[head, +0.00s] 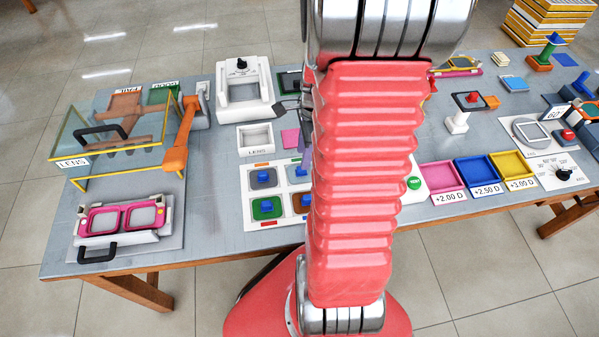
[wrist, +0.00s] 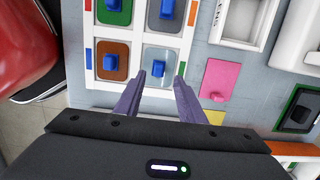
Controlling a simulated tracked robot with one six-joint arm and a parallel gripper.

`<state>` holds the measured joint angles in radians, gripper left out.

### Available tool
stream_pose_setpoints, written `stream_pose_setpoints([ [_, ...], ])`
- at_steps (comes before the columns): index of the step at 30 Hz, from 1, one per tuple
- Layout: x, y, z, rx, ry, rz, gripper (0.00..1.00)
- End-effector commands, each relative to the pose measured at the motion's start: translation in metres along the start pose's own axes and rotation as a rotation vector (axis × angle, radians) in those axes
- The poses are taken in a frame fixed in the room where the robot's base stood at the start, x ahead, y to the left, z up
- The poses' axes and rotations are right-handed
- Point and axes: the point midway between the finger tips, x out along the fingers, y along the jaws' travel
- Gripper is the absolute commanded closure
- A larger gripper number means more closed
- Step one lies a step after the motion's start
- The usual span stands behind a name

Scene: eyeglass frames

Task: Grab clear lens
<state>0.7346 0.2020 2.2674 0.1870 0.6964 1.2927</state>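The clear lens (wrist: 173,53), a pale square with a blue knob (wrist: 158,69), sits in one compartment of the white lens tray (wrist: 136,37). In the head view the pale lens (head: 297,182) is at the tray's back right, partly behind my arm. My gripper (wrist: 161,76) is open, its two purple fingers pointing toward this lens. In the wrist view the knob lies between the fingertips; I cannot tell how far above it they are. Nothing is held. In the head view my gripper is mostly hidden behind my red arm.
Grey (head: 264,178), green (head: 267,207) and brown (wrist: 113,61) lenses with blue knobs fill the neighbouring compartments. A pink square (wrist: 217,80) lies beside the tray. A white LENS box (head: 255,137) stands behind it. Coloured diopter bins (head: 478,171) are at the right.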

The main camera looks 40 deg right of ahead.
Motion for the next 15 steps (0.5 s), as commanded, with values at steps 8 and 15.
stream_pose_setpoints([
  [8,0.003,0.000,0.000,0.000,0.000,0.001,0.64],
  [15,0.029,0.003,0.001,0.000,-0.001,0.005,0.64],
])
